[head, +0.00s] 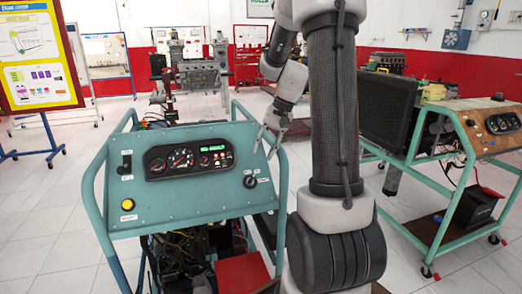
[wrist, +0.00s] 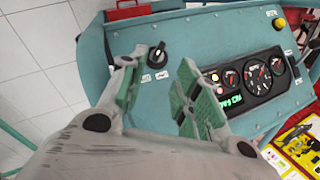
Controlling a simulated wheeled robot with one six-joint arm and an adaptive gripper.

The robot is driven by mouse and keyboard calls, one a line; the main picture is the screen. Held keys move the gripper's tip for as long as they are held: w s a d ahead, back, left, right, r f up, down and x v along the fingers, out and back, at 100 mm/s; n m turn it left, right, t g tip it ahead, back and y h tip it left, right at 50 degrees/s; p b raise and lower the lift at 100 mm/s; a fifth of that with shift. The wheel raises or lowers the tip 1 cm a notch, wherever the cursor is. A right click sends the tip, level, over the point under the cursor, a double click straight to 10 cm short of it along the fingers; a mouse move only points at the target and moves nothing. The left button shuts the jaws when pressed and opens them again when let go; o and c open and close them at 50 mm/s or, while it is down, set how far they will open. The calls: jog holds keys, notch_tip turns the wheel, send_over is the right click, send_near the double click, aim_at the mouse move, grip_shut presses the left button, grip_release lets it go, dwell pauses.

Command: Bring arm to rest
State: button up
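My gripper (head: 268,142) hangs in front of the right part of a teal engine trainer panel (head: 184,205) in the head view. In the wrist view my gripper (wrist: 155,95) has its two green-padded fingers spread apart, with nothing between them. A black rotary knob (wrist: 157,56) shows just beyond the fingertips, apart from them as far as I can see. The same knob (head: 250,181) is on the right of the panel in the head view. My arm rises at the right and bends down to the gripper.
The panel carries a gauge cluster (head: 188,160) with a lit green display and a yellow button (head: 127,204). A teal tube frame (head: 100,215) surrounds it. A second trainer (head: 440,160) stands at the right. A poster board (head: 38,55) is at the left. White floor lies open at the left.

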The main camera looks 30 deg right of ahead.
jog(key=s+a+r+n+h, duration=0.1)
jog(key=s+a+r+n, duration=0.1)
jog(key=s, duration=0.5)
jog(key=s+a+r+n+t+h, duration=0.1)
jog(key=s+a+r+n, duration=0.2)
jog(key=s, duration=0.4)
jog(key=s+a+r+n+t+h, duration=0.1)
jog(key=s+a+r+n, duration=0.2)
jog(key=s, duration=0.4)
jog(key=shift+s+a+r+h, duration=0.15)
jog(key=shift+a+r+h, duration=0.3)
jog(key=shift+r, duration=0.3)
jog(key=shift+a, duration=0.1)
